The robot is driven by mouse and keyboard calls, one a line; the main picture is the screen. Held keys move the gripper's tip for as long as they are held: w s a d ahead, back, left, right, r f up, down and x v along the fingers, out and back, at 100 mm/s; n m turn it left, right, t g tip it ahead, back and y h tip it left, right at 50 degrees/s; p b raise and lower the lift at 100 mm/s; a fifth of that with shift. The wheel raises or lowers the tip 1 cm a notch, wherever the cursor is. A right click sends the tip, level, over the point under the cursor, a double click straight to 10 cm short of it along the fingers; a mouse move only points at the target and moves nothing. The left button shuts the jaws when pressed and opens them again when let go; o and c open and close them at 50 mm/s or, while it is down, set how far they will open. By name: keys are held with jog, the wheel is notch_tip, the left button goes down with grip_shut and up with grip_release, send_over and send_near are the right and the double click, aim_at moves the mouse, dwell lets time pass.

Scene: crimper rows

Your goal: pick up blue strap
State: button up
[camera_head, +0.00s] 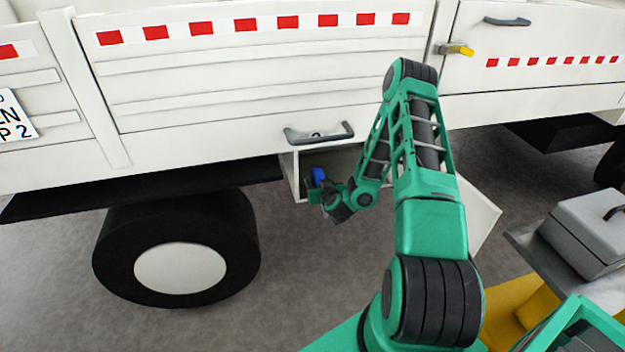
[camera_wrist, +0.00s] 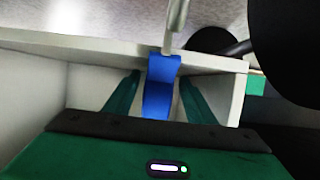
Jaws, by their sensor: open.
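The blue strap (camera_head: 318,176) hangs at the left side of an open white box under the truck bed. In the wrist view the strap (camera_wrist: 160,88) drapes over the box's white edge, below a grey metal piece, and runs down between my two green fingers. My gripper (camera_wrist: 158,95) is open, with one finger on each side of the strap and a visible gap to each. In the head view my gripper (camera_head: 327,195) is at the box's left opening, partly hidden by its own wrist. The strap's lower end is hidden behind the gripper body.
The white box (camera_head: 296,178) has thin walls close around my fingers. A grey handle (camera_head: 319,135) is on the white truck side (camera_head: 250,85) above it. A black wheel (camera_head: 180,265) stands to the left. A grey toolbox (camera_head: 590,230) is at the right.

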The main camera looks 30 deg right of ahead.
jog(key=shift+w+d+f, duration=0.2)
jog(key=shift+w+d, duration=0.25)
jog(key=shift+a, duration=0.1)
jog(key=shift+c, duration=1.3)
jog(key=shift+a, duration=0.1)
grip_shut()
jog(key=shift+w, duration=0.1)
